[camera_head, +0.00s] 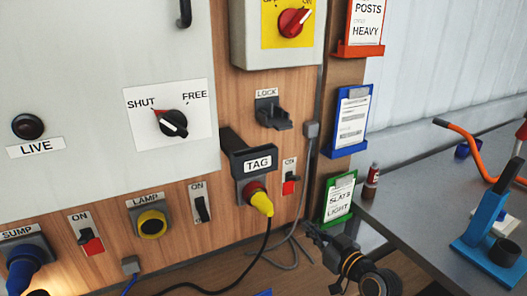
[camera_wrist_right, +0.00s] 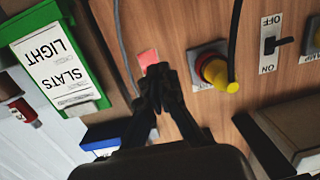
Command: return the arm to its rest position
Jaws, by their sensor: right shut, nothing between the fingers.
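My right gripper (camera_head: 316,233) is low in the head view, right of the yellow plug (camera_head: 260,200) and in front of the lower edge of the wooden panel. Its black fingers are together and empty. In the right wrist view the gripper (camera_wrist_right: 157,76) points at the panel, its tips overlapping a red switch (camera_wrist_right: 148,58). Whether the tips touch the panel cannot be told. My left gripper is not in view.
A green SLATS LIGHT holder (camera_head: 340,197) hangs close beside my right gripper. A black cable from the yellow plug and grey cables hang nearby. A grey bench (camera_head: 415,205) at right bears a blue stand (camera_head: 485,235) and a red bottle (camera_head: 372,174).

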